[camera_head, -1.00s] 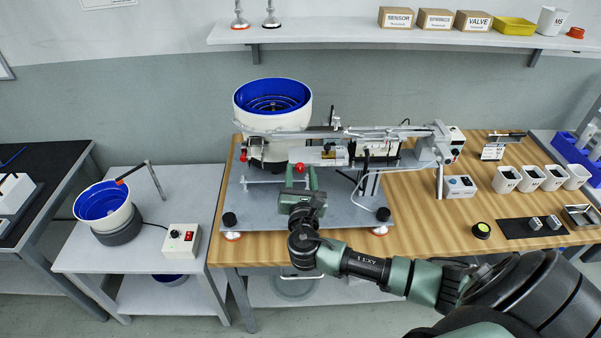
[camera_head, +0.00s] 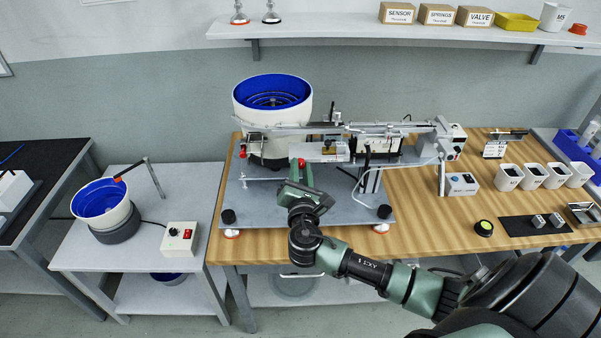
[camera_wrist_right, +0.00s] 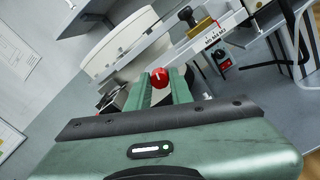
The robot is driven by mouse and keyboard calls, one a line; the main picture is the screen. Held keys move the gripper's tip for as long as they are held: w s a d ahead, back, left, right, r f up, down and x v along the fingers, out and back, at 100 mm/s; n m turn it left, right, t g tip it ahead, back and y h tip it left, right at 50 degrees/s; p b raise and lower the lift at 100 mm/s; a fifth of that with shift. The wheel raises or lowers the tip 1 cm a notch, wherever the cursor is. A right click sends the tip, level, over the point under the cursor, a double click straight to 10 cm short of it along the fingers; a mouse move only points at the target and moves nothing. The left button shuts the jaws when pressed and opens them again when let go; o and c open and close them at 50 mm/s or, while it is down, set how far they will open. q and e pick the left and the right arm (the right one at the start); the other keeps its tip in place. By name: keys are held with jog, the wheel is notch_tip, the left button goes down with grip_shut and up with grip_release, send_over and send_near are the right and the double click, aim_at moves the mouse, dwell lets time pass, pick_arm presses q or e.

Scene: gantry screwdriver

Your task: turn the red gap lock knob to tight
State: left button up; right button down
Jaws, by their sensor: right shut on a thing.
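The red gap lock knob (camera_head: 301,162) is at the front of the feeder machine, below its horizontal rail. My right gripper (camera_head: 301,170) reaches it from the front and is shut on it. In the right wrist view the round red knob (camera_wrist_right: 159,75) shows between the tips of the two green fingers (camera_wrist_right: 163,84), with a small pale mark on its face. The fingers hide its sides. I cannot read a tight or loose label near it. My left gripper is not in view.
The blue-lined bowl (camera_head: 272,100) stands behind the knob. Another red knob (camera_head: 243,150) is to the left. A plate marked with small lettering (camera_wrist_right: 214,37) and a black-knobbed clamp (camera_wrist_right: 187,15) are close by in the wrist view. The grey baseplate (camera_head: 335,208) is mostly clear in front.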

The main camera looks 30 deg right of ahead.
jog(key=m+b, duration=0.2)
jog(key=m, duration=0.2)
jog(key=shift+f+m+b, duration=0.15)
jog(key=shift+m+b, duration=0.2)
jog(key=shift+m, duration=0.05)
jog(key=m+b, duration=0.2)
jog(key=m, duration=0.1)
jog(key=shift+m, duration=0.3)
jog(key=m+b, duration=0.2)
jog(key=m, duration=0.2)
jog(key=shift+b, duration=0.3)
jog(key=shift+m+b, duration=0.45)
jog(key=shift+m, duration=0.75)
jog(key=c, duration=1.3)
grip_release()
jog(key=shift+o, duration=0.2)
